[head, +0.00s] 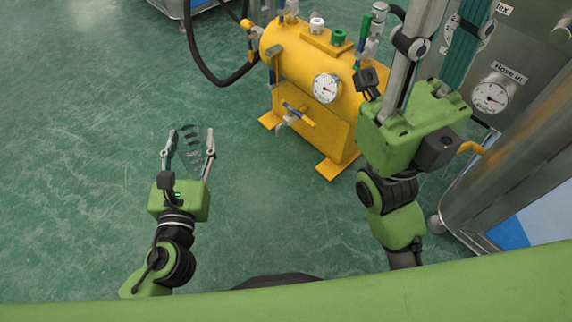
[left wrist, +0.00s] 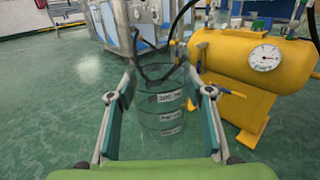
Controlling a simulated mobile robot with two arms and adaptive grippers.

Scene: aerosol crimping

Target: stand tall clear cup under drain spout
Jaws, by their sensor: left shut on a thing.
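My left gripper (head: 191,133) is shut on a tall clear cup (head: 190,152), one finger on each side.
A round gauge (head: 326,88) is on the tank, with fittings on top. A black hose (head: 205,68) loops down at its left. A steel machine with a "Hose in" gauge (head: 490,97) stands at the right. The green floor (head: 80,150) at the left is clear.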

